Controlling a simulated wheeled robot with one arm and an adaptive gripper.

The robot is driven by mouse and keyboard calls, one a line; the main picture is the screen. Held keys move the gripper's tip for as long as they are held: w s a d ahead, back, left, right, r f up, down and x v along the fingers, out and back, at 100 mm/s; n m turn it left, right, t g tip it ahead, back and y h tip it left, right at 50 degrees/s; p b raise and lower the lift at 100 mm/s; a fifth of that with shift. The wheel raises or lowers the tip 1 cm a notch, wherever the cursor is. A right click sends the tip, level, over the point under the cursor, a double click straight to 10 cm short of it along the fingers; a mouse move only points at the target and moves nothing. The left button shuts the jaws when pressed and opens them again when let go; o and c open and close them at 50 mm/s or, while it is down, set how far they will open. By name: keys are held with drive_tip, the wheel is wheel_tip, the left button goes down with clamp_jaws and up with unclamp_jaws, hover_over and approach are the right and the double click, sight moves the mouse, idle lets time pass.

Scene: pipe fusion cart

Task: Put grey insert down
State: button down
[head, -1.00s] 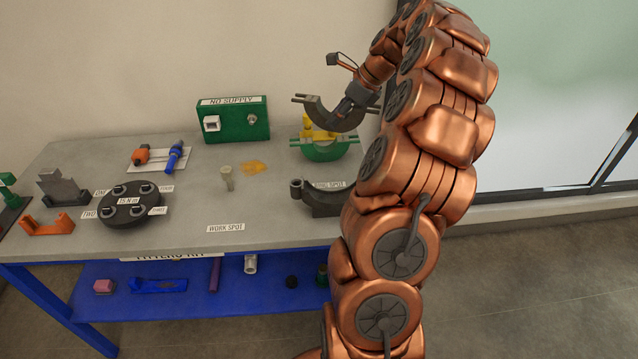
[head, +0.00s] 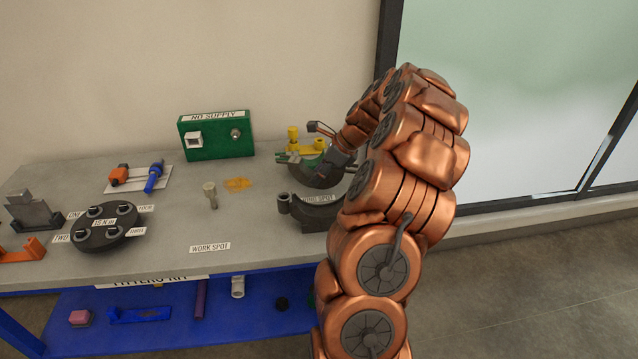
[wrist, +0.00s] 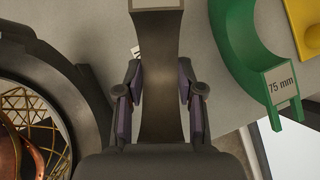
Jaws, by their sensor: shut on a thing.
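The grey insert, a dark grey half-ring (head: 308,178), is in my gripper (head: 330,166) at the back right of the bench. In the wrist view both fingers (wrist: 160,101) close on the sides of its grey band (wrist: 160,45). In the head view it hangs low in front of the green half-ring and the yellow piece. I cannot tell whether it touches the bench.
The green half-ring (wrist: 238,45), marked 75 mm, is close to the right of the held insert. The yellow piece (head: 293,139) stands behind. A green NO SUPPLY box (head: 217,140) is further left. Bare bench lies around the WORK SPOT label (head: 210,247).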

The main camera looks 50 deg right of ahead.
drive_tip(key=shift+f+p, duration=0.35)
drive_tip(key=shift+f, duration=1.55)
drive_tip(key=shift+f, duration=0.1)
drive_tip(key=c, duration=0.7)
unclamp_jaws()
